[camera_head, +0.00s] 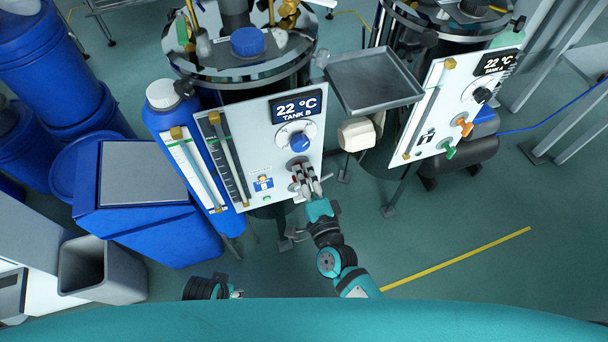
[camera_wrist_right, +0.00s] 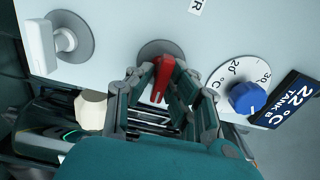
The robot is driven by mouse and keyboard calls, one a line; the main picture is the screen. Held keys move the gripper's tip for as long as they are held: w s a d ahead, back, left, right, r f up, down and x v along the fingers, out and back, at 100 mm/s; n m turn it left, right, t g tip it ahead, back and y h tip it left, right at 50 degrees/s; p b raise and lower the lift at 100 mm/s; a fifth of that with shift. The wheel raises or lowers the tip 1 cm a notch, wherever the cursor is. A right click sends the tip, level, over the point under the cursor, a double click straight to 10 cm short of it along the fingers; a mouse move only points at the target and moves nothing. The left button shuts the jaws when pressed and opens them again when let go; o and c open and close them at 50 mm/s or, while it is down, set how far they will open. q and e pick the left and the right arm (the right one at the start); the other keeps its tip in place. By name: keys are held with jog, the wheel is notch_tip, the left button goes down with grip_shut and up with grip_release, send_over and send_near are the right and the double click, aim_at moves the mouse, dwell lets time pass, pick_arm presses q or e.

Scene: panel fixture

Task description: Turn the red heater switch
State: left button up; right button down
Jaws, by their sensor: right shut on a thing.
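The red heater switch (camera_wrist_right: 162,78) sits on a round grey plate on the white Tank B panel (camera_head: 270,130). In the right wrist view it stands between the fingers of my right gripper (camera_wrist_right: 160,92), which is shut on it. In the head view my right gripper (camera_head: 306,180) reaches the lower right of the panel and mostly hides the switch. My left gripper (camera_head: 236,294) shows only in part at the bottom of the head view; its fingers are too small to judge.
A blue temperature knob (camera_wrist_right: 248,97) and a "22 °C Tank B" display (camera_wrist_right: 292,100) are beside the switch. A white handle (camera_wrist_right: 62,40) is on its other side. A metal tray (camera_head: 374,80) and the Tank A panel (camera_head: 450,100) stand to the right.

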dwell(0.3)
jog(key=c, duration=1.4)
grip_release()
jog(key=shift+o, duration=0.2)
jog(key=shift+s+d, duration=0.1)
jog(key=shift+s, duration=0.05)
jog(key=v, duration=1.1)
jog(key=shift+s, duration=0.35)
